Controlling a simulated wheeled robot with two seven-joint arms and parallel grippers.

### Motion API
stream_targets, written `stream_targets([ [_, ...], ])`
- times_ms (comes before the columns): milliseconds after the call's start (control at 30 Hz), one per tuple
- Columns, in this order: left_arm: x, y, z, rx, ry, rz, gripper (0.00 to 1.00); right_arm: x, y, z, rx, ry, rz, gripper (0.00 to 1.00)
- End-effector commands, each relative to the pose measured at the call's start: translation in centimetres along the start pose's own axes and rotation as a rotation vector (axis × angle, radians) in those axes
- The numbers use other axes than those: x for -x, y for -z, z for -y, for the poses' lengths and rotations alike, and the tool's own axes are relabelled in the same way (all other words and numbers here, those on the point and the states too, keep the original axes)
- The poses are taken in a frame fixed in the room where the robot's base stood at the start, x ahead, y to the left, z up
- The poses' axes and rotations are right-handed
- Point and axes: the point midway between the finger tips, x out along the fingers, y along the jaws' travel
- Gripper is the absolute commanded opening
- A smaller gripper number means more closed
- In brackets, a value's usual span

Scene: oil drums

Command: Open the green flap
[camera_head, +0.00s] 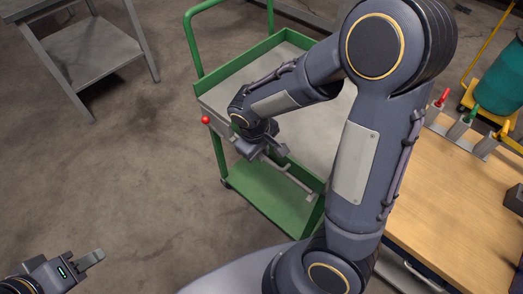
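A green cart (240,72) stands in the middle, with a grey upper tray and a lower green shelf. A red knob (206,120) sits at its near left corner. A grey bar (290,178) runs along its near side. I cannot make out clearly which part is the green flap; the near side is partly hidden by my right arm. My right gripper (268,148) is at the near edge of the cart's upper tray, close to the bar; its fingers are too small to read. My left gripper (92,260) is low at the left, over bare floor, away from the cart.
A wooden-topped bench (455,205) is at the right, with red, green and yellow handled levers (461,123) on it. A teal drum (498,82) stands behind. A grey metal table (92,52) is at the back left. The floor at the left is clear.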

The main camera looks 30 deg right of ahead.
Motion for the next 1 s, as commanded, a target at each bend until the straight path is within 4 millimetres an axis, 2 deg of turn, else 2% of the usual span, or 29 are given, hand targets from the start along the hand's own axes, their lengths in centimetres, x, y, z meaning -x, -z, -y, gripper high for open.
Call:
stream_targets([
  [267,-0.3,-0.2,0.1,0.0,0.0,0.0,0.36,-0.1,0.0,0.2,0.001,-0.015,-0.001,0.0],
  [467,-1.6,-0.8,0.7,0.0,0.0,0.0,0.36,-0.5,0.1,0.9,0.006,-0.088,-0.002,0.0],
  [1000,-8.0,-4.0,3.6,0.0,0.0,0.0,0.36,-2.6,0.1,4.1,0.008,-0.558,0.001,0.0],
])
